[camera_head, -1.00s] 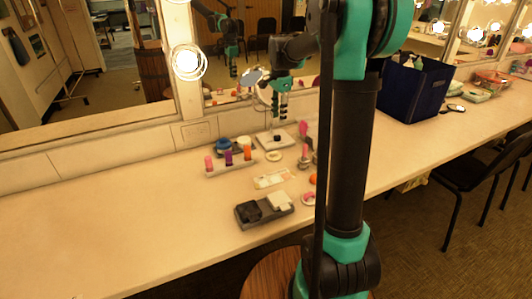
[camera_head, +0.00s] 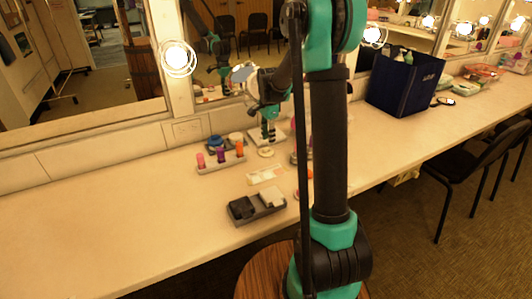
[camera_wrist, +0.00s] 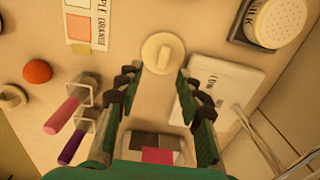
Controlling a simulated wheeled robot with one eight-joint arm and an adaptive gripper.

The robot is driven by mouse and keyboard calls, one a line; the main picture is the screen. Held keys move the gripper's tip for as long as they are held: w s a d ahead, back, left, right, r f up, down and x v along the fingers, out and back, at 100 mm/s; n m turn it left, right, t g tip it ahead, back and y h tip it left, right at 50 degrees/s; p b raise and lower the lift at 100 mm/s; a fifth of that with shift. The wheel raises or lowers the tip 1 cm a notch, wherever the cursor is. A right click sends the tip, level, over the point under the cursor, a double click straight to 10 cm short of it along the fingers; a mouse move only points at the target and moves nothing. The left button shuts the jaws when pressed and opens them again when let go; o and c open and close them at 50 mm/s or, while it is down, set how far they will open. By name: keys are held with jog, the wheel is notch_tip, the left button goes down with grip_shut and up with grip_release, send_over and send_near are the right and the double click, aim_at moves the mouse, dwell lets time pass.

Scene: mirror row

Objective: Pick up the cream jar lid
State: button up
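The cream jar lid (camera_wrist: 163,53) is a pale round disc with a raised bar-shaped grip on top. It lies flat on the counter in the wrist view, just ahead of and partly between my fingertips. In the head view the lid (camera_head: 265,152) is a small pale disc just in front of my gripper (camera_head: 268,131). In the wrist view my gripper (camera_wrist: 158,80) is open, one green finger on each side, with nothing held. Whether the fingers touch the lid cannot be told.
A white lettered box (camera_wrist: 228,84) lies right of the lid. Pink and purple brushes (camera_wrist: 70,130) in holders, an orange ball (camera_wrist: 37,71) and a labelled card (camera_wrist: 80,28) lie left. A lipstick rack (camera_head: 222,163) stands nearby. The mirror wall is behind; the counter's left part is clear.

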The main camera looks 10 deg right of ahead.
aim_at(266, 148)
jog(key=shift+w+a+f, duration=0.1)
jog(key=shift+a+f, duration=0.1)
jog(key=shift+f, duration=0.95)
jog(key=shift+a+f, duration=0.2)
jog(key=shift+f, duration=0.95)
grip_shut()
